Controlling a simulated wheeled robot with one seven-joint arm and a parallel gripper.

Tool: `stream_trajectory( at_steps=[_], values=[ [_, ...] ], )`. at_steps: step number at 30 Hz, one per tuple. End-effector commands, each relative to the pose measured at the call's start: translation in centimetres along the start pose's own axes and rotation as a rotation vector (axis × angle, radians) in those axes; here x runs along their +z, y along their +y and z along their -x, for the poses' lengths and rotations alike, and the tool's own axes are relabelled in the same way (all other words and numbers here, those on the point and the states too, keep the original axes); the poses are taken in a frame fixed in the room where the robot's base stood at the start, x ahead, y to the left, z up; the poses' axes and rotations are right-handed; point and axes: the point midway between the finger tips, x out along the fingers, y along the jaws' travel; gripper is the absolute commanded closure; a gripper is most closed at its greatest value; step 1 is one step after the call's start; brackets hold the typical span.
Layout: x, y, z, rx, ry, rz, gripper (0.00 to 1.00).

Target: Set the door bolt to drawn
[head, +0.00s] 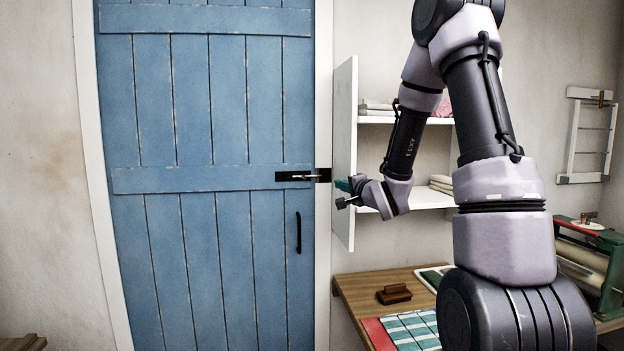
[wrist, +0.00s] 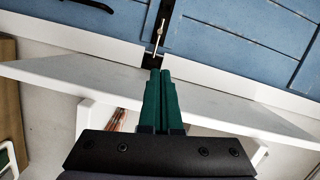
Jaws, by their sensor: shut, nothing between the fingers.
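The door bolt (head: 296,176) is a black plate with a pale metal rod, lying level on the blue door (head: 230,130) at its right edge. A black keeper (head: 324,175) sits on the white frame beside it. In the wrist view the bolt (wrist: 161,30) shows beyond the fingertips, and its rod appears to reach the keeper (wrist: 152,61). My gripper (head: 340,185) is to the right of the bolt, apart from it. In the wrist view its green fingers (wrist: 160,74) are shut together, empty, and point toward the keeper.
An open white cabinet door (head: 345,130) stands close by my gripper; its panel (wrist: 70,78) crosses the wrist view. A black pull handle (head: 298,232) is lower on the blue door. A wooden table (head: 350,290) with a wooden block (head: 394,294) stands below right.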

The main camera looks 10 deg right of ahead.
Motion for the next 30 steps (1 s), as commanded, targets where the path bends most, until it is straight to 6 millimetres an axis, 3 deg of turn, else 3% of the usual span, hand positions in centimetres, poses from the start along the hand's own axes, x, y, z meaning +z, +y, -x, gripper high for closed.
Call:
stream_trajectory(
  at_steps=[8,30],
  values=[
    [0.4,-0.2,-1.4,-0.001,-0.002,0.004,1.00],
    [0.4,-0.1,-16.8,0.000,-0.001,0.004,1.00]
  ],
)
